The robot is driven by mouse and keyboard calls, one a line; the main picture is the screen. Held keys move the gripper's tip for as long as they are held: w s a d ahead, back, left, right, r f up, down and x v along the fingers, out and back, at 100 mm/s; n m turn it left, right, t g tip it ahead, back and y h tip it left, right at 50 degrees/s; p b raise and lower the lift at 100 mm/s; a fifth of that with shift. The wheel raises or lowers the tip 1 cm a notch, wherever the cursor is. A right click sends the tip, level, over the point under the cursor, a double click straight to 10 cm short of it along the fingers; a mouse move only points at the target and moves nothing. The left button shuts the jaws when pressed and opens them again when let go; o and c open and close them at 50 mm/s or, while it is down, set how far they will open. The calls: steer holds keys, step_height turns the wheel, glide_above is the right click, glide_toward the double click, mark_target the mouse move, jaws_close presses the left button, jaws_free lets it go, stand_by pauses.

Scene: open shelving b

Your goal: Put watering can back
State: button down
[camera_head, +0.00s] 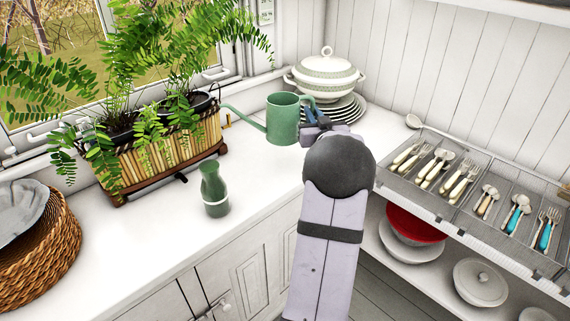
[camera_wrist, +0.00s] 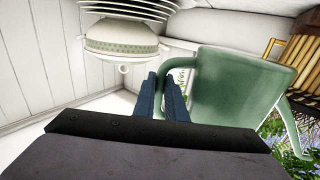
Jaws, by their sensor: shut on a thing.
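The green watering can (camera_head: 282,120) is at the back of the white counter, upright, with its spout pointing left toward the fern planter. My gripper (camera_head: 313,116) is at its right side, shut on its handle. In the wrist view, which is upside down, the two dark blue fingers (camera_wrist: 162,95) close on the handle at the left of the can body (camera_wrist: 232,88). I cannot tell whether the can's base touches the counter. The arm hides part of the counter in front of it.
A bamboo planter (camera_head: 165,160) with ferns stands left by the window. A small green bottle (camera_head: 214,190) stands in front, with clear counter between. A white tureen (camera_head: 325,76) and stacked plates (camera_head: 345,110) are close behind right. Cutlery trays (camera_head: 400,182) lie right; a wicker basket (camera_head: 50,255) is far left.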

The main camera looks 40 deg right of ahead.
steer(key=shift+f, duration=4.9)
steer(key=shift+f, duration=0.1)
steer(key=shift+f+b, duration=0.15)
steer(key=shift+b, duration=0.2)
steer(key=c, duration=1.8)
jaws_free()
steer(key=shift+r, duration=0.2)
steer(key=v, duration=1.2)
steer(key=shift+b, duration=0.45)
